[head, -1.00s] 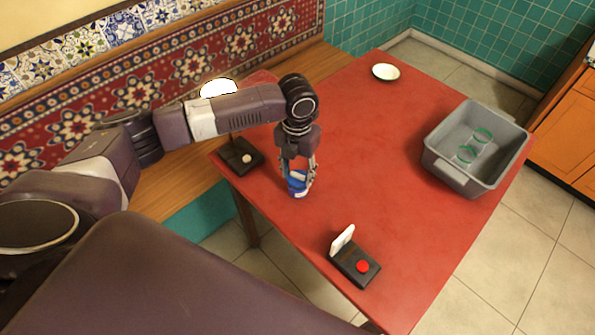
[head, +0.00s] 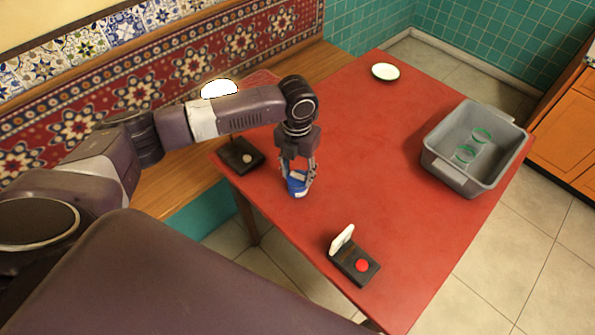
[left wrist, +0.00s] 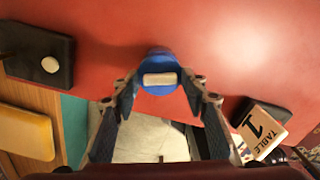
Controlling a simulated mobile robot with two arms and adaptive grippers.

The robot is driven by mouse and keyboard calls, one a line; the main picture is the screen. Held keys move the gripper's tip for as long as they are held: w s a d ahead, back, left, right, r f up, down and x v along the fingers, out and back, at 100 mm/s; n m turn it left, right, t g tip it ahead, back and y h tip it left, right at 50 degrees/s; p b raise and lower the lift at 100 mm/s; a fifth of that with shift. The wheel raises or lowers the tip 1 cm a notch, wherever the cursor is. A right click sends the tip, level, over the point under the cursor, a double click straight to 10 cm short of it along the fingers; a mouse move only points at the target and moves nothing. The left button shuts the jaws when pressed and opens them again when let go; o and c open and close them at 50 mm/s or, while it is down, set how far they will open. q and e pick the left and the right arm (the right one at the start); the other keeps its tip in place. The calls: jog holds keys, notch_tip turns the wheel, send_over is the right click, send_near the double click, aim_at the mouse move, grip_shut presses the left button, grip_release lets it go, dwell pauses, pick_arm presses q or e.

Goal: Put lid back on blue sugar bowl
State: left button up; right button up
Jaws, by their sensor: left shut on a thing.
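The blue sugar bowl (head: 298,188) is on the red table near its left edge, between the fingers of my left gripper (head: 298,180). In the left wrist view the left gripper (left wrist: 159,90) is shut, with its fingertips on both sides of a round blue piece (left wrist: 156,62). A pale bar-shaped piece, seemingly the lid (left wrist: 160,79), lies on the blue between the fingertips. The fingers partly hide the bowl, and I cannot tell exactly how the lid sits on it. No other lid shows on the table. My right gripper is not in view.
A dark block with a pale knob (head: 247,158) is left of the bowl. A black stand with a red button and white card (head: 362,266) is nearer the front. A grey bin (head: 464,178) holds green-rimmed glasses (head: 466,153). A white plate (head: 386,71) is at the back. The middle is clear.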

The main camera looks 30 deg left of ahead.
pick_arm(q)
jog(key=shift+f+p, duration=0.15)
jog(key=shift+p, duration=0.45)
dwell(1.0)
dwell(0.3)
jog(key=o, duration=1.1)
jog(key=shift+c, duration=0.2)
jog(key=shift+o, duration=0.3)
jog(key=o, duration=0.4)
jog(key=shift+o, duration=0.2)
jog(key=shift+r+p, duration=3.55)
jog(key=shift+p, duration=0.1)
